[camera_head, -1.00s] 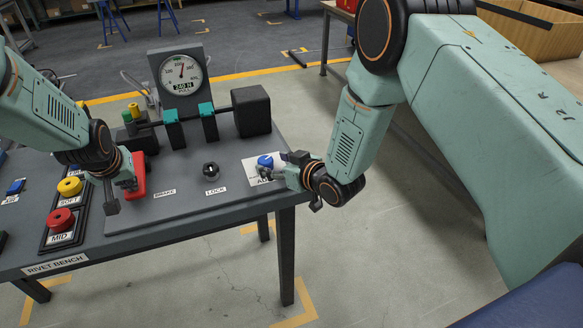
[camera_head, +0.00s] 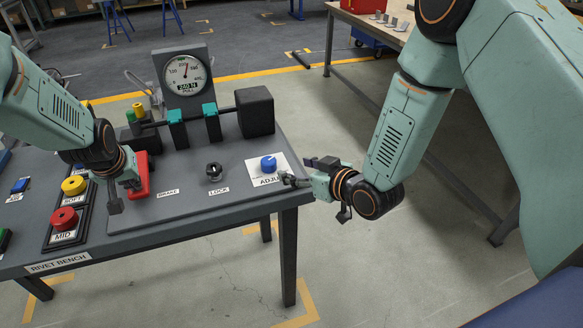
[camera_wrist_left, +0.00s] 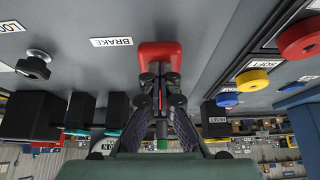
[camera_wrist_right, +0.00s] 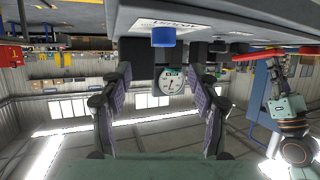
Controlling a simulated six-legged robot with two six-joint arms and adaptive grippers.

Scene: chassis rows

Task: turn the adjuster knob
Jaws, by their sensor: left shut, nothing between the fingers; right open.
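The blue adjuster knob (camera_head: 268,164) stands on a white plate with a partly hidden label at the right end of the bench panel. It also shows in the right wrist view (camera_wrist_right: 163,37), above and ahead of the spread fingers. My right gripper (camera_head: 290,181) is open and empty, to the right of the knob and apart from it. My left gripper (camera_head: 122,198) is shut with nothing in it, at the red brake handle (camera_head: 141,177). In the left wrist view the red handle (camera_wrist_left: 160,56) is just beyond the closed fingers; I cannot tell whether they touch it.
A dial gauge (camera_head: 186,74) reading 240 N stands at the panel's back. The black lock knob (camera_head: 214,171) is left of the adjuster. Red (camera_head: 64,219) and yellow (camera_head: 74,185) buttons sit at left. Open floor lies right of the bench.

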